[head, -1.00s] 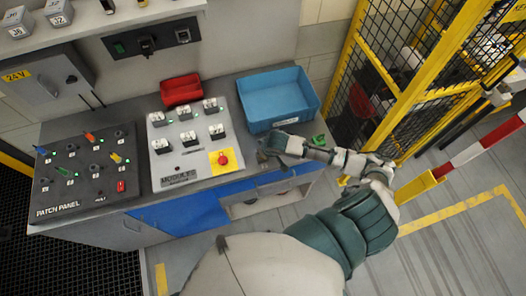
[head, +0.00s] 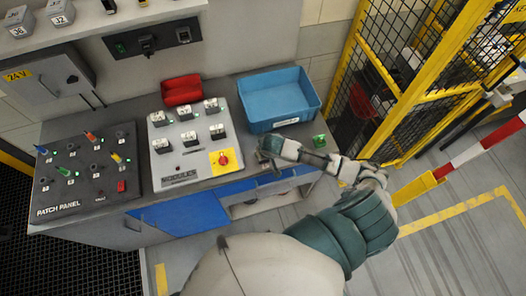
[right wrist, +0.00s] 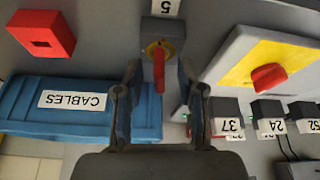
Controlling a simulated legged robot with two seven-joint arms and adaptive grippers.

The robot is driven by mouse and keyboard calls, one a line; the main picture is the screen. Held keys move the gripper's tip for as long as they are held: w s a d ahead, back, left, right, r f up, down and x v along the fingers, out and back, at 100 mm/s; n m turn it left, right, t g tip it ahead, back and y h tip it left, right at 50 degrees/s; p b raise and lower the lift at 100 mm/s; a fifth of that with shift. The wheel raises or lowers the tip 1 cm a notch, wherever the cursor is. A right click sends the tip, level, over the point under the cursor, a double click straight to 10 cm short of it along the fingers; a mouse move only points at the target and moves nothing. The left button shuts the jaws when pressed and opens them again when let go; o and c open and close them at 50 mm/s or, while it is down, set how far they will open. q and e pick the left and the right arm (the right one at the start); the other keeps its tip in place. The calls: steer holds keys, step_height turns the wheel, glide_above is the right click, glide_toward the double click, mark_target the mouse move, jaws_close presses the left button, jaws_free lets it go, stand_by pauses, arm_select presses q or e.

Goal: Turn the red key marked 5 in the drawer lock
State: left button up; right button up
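The red key (right wrist: 158,68) sits in a dark lock block with a yellow ring (right wrist: 150,48). A white label reading 5 (right wrist: 165,8), upside down in the right wrist view, is just above it. The key's handle stands upright in that picture. My right gripper (right wrist: 159,85) is open, with one finger on each side of the key and a visible gap to it. In the head view my right gripper (head: 264,155) is at the front edge of the bench, right of the yellow plate, and the key cannot be made out there. My left gripper is not in view.
The blue CABLES bin (head: 245,98) stands behind my gripper. The module panel (head: 165,132) with a red knob on a yellow plate (head: 213,165) is to its left. A small green block (head: 319,141) is to its right. A yellow mesh fence (head: 385,80) stands further right.

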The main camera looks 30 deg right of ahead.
steer(key=v, duration=1.1)
steer(key=shift+r, duration=0.2)
steer(key=shift+s, duration=0.1)
